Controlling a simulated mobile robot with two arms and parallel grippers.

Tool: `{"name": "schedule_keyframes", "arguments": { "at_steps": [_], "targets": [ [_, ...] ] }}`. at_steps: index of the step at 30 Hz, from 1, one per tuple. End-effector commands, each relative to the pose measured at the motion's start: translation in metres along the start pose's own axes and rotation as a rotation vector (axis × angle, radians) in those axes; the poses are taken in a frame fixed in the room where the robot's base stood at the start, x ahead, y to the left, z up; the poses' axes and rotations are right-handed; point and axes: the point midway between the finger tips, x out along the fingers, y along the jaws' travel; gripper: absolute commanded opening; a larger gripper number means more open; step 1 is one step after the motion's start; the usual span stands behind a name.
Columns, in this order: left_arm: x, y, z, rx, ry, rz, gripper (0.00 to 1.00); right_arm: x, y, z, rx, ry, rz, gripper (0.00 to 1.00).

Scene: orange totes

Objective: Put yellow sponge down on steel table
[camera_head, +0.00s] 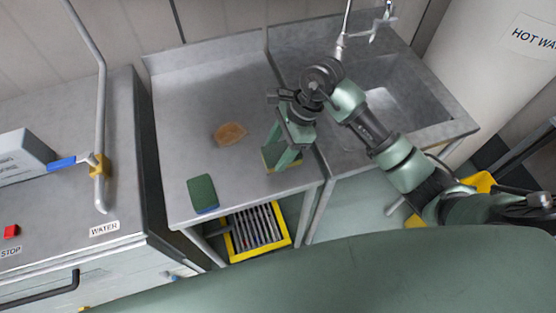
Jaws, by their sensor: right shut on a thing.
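The steel table (185,105) stands in the middle of the view, left of the sink. My right gripper (283,160) points down over the table's front right part, near its front edge. It is shut on the yellow sponge (267,157), which shows only as a small yellowish strip at the fingertips. The fingers hide most of the sponge. I cannot tell whether the sponge touches the table top. My left gripper is not in view.
A green and blue sponge (202,193) lies near the table's front left corner. An orange-brown patch (230,133) is on the table's middle. The sink (390,100) with a tap is at the right. The table's back left is clear. A yellow-framed grate (258,228) is below.

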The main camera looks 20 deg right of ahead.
Motion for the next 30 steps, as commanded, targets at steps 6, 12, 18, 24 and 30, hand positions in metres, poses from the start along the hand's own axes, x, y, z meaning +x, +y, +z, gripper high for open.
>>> {"name": "schedule_keyframes", "arguments": {
  "at_steps": [6, 12, 18, 24, 30],
  "targets": [
    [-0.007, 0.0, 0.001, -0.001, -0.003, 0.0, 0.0, 0.024, 0.0, -0.01, 0.0, -0.001, -0.001, 0.25],
    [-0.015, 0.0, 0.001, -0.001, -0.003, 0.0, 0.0, 0.048, 0.001, -0.02, 0.002, -0.002, 0.004, 0.25],
    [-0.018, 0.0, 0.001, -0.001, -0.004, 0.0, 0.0, 0.065, 0.0, -0.028, -0.001, 0.0, 0.0, 0.25],
    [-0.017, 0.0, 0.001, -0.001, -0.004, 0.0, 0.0, 0.065, 0.0, -0.028, -0.002, 0.001, -0.001, 0.25],
    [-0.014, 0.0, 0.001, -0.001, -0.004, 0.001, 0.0, 0.067, -0.001, -0.029, -0.002, 0.0, -0.001, 0.71]
  ]
}}
